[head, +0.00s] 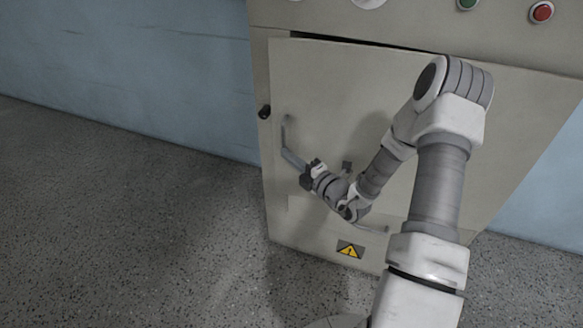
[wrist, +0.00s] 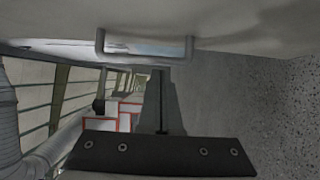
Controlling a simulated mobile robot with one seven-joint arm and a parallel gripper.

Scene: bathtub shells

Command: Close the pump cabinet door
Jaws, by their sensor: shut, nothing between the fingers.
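The pump cabinet door (head: 330,90) is a beige panel that stands slightly ajar, with a dark gap along its top edge. A grey bar handle (head: 286,140) is on its left side. My gripper (head: 307,176) is at the door's lower left, close beside the handle's lower end; I cannot tell whether they touch. In the wrist view my gripper (wrist: 160,80) has its fingers together with nothing between them, and the handle (wrist: 145,50) lies just beyond the tips near the top. My arm hides the door's middle and right part.
The cabinet body (head: 420,25) carries a green button (head: 467,4) and a red button (head: 541,12) above the door. A black knob (head: 264,112) is on the left frame. A yellow warning label (head: 349,249) is low down. The speckled floor (head: 120,220) at left is clear.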

